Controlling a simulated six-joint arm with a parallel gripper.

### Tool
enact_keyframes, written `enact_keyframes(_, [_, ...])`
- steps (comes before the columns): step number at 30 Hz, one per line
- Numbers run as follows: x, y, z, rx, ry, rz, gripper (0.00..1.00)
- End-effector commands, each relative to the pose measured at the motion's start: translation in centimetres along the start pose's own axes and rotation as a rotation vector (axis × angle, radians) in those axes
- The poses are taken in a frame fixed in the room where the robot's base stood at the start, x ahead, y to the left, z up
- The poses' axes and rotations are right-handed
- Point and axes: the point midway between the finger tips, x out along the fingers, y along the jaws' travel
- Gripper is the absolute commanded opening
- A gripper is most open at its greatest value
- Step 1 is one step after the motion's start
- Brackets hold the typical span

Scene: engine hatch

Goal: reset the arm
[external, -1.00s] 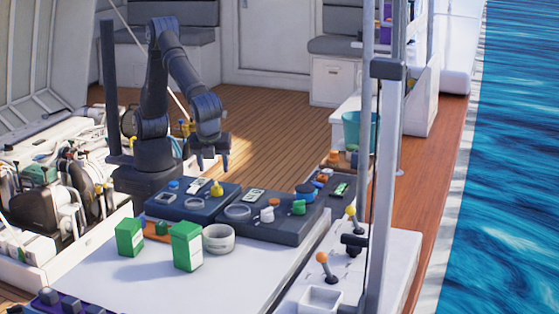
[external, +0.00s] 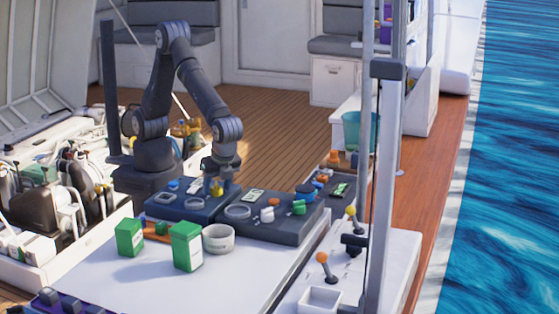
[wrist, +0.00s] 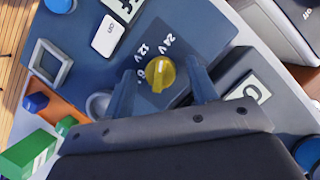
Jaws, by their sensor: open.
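My gripper (external: 221,190) reaches down over the dark blue panel (external: 175,211) on the white table. In the wrist view my gripper (wrist: 163,82) is open, with one finger on each side of a yellow knob (wrist: 160,73). The fingers appear apart from the knob. The labels 24V and 12V show beside the knob. In the external view the knob (external: 216,187) is partly hidden by the fingers.
A second dark panel (external: 285,229) with a green knob (external: 299,208) adjoins on the right. Two green boxes (external: 130,238) and (external: 186,247) and a white ring (external: 218,238) stand in front. The white table (external: 200,290) is clear toward the front.

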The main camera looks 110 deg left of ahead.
Motion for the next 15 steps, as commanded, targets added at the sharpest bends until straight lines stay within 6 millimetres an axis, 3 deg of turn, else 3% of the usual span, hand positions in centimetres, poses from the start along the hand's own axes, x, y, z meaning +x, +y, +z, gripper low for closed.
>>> enact_keyframes(15, [0.05, -0.41, 0.13, -0.507, -0.001, 0.211, 0.53])
